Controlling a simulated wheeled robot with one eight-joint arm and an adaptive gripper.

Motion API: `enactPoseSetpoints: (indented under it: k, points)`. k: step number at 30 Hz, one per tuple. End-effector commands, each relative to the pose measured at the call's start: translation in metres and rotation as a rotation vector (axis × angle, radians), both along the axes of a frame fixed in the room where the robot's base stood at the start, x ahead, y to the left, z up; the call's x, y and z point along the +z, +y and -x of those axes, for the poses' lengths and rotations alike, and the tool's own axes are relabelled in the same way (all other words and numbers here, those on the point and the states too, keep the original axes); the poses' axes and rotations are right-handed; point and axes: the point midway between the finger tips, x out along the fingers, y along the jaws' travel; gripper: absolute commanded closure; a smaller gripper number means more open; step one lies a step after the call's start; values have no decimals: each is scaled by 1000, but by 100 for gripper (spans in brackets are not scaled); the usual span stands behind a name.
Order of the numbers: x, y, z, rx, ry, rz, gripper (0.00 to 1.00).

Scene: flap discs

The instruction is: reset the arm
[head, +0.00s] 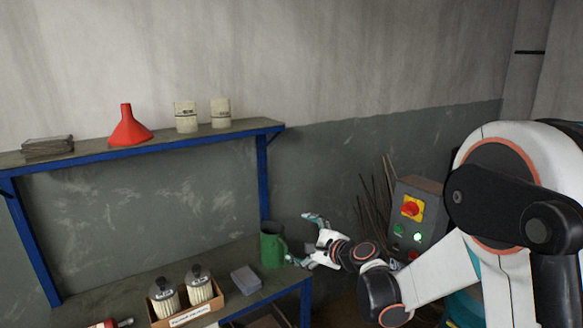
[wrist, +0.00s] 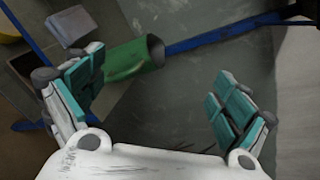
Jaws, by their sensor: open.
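My gripper (head: 309,240) is open, with its fingers spread at the right end of the lower bench, close to a green mug (head: 271,246). In the wrist view my gripper (wrist: 155,92) shows two teal-padded fingers wide apart. The green mug (wrist: 134,60) lies beyond the left finger there, partly between the fingers, and I see no grip on it. In the head view the mug stands upright on the bench. I cannot tell whether a finger touches its handle.
A blue-edged shelf (head: 190,138) holds a red funnel (head: 128,128) and two pale cans. A grey control box (head: 417,215) and thin rods (head: 372,205) stand right of the bench.

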Motion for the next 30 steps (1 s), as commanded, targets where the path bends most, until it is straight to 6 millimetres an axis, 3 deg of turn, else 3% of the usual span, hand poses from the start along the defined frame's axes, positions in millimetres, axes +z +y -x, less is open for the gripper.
enactPoseSetpoints:
  k: [6, 15, 23, 30]
  points:
    - [36, -15, 48, 88, -78, 297, 6]
    - [64, -44, 125, 235, -164, 702, 6]
    - [71, -76, 200, 390, -216, 1040, 6]
    - [66, -110, 272, 559, -242, 1338, 6]
